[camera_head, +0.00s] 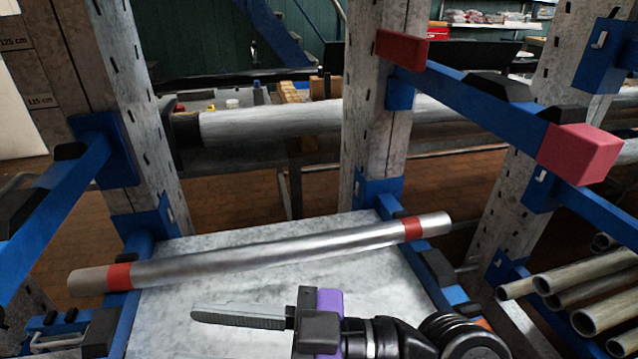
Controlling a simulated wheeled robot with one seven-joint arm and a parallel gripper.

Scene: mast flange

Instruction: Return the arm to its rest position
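My gripper (205,317) shows at the bottom middle, its grey fingers pointing left. The fingers overlap from this side, so I cannot tell whether they are open or shut. Nothing shows held at the tips. My arm, with black joints and a purple part behind the fingers, reaches in from the bottom right. A silver tube (265,257) with a red band near each end lies across the blue rack arms, above the gripper in the picture. The gripper looks apart from it.
A grey panel (385,283) lies beneath the tube and gripper. Perforated uprights (370,130) carry blue arms, one with a red end block (578,155) at right. Several bare tubes (607,313) lie at lower right. A large pipe (270,122) runs behind.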

